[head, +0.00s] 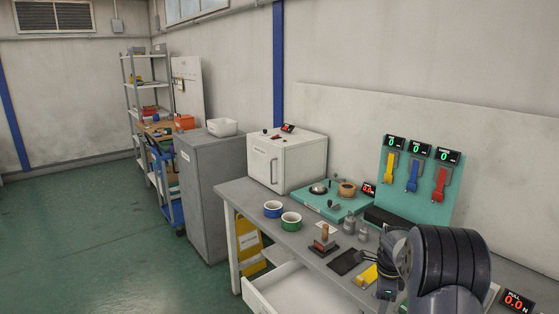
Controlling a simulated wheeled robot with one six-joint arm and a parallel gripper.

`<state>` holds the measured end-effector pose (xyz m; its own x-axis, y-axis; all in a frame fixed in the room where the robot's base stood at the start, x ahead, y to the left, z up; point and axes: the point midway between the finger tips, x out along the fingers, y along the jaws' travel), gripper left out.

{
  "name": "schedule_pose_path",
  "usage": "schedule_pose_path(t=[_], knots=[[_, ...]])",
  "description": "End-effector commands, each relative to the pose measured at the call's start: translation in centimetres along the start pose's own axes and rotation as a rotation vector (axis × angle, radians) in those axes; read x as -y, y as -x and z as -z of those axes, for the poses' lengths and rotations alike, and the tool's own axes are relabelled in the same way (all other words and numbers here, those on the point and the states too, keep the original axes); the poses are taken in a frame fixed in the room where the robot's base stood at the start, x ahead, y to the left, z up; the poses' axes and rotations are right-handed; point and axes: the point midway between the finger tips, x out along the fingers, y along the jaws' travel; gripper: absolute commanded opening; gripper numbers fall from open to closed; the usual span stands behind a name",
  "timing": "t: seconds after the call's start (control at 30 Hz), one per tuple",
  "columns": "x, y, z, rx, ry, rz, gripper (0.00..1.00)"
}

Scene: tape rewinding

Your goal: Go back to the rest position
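My arm fills the lower right of the head view, with a large dark grey rounded link in front. My gripper (387,284) seems to be the dark part at the left of that link, above the right part of the workbench (228,190). Its fingers are small and partly hidden, so I cannot tell whether they are open or shut, or whether they hold anything. A blue round piece (273,211) and a green round piece (291,224), both with pale rims, stand on the bench to the left, apart from my gripper.
A white box-shaped machine (297,163), a teal board (322,207) and a teal panel with coloured handles (411,182) stand at the back. A yellow block (367,275) lies near my gripper. A white drawer (290,292) is open below. The green floor at left is clear.

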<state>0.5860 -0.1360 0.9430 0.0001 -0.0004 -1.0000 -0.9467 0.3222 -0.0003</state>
Motion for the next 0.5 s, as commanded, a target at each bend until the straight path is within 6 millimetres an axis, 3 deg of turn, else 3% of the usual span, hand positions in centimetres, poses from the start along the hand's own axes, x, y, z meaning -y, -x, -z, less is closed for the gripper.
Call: schedule_pose_path(t=[0.5], knots=[[-3.6, -5.2, -2.1, 0.000, 0.402, -0.001, 0.49]])
